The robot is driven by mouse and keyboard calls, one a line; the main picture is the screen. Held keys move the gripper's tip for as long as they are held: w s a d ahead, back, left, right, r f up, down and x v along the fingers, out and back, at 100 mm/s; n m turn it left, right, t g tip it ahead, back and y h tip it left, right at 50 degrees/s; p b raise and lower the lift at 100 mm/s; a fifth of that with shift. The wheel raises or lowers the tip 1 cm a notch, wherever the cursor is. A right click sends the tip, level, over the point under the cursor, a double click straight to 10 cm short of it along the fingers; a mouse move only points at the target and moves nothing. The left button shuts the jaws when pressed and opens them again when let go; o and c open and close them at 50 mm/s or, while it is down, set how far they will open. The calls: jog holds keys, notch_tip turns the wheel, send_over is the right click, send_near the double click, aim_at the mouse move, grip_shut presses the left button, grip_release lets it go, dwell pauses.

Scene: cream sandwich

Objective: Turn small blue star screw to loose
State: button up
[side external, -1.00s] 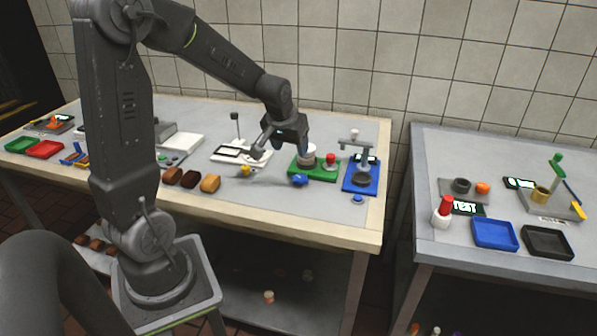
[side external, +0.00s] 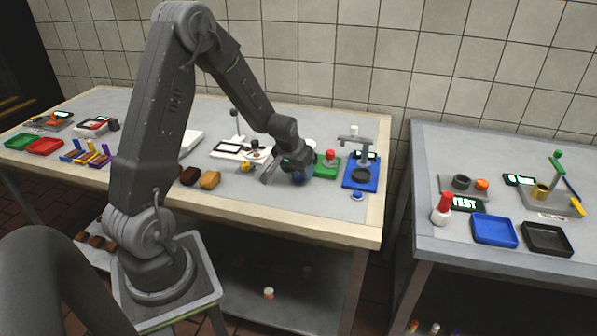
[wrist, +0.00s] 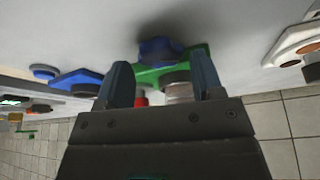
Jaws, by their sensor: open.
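The small blue star screw (wrist: 160,50) sticks out from the front of the green device (wrist: 190,68). In the wrist view it lies just beyond and between my two fingers. In the side view the blue star screw (side external: 299,178) is partly covered by my gripper (side external: 283,172), which is low over the table at the green device's left front. In the wrist view my gripper (wrist: 162,76) is open, with nothing between its fingers. I cannot tell whether a finger touches the screw.
A blue stand (side external: 361,171) with a lever is right of the green device, with a small blue round piece (side external: 357,195) before it. A red button (side external: 331,155) is on the green device. Brown blocks (side external: 209,180) lie left. The table front is clear.

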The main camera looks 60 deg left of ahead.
jog(key=shift+w+a+f, duration=0.15)
jog(key=shift+w+f, duration=0.05)
jog(key=shift+f, duration=0.4)
jog(key=shift+c, duration=0.4)
jog(key=c, duration=0.6)
jog(key=shift+o, duration=0.2)
jog(key=shift+n+y, duration=0.3)
jog(key=shift+n, duration=0.4)
jog(key=shift+w+n+g+y, duration=0.1)
jog(key=shift+n+g+y, duration=0.25)
jog(key=shift+n, duration=0.7)
jog(key=shift+w+n+g+y, duration=0.1)
jog(key=shift+n+g+y, duration=0.2)
jog(key=shift+n, duration=0.75)
jog(key=shift+d, duration=0.2)
jog(key=o, duration=0.6)
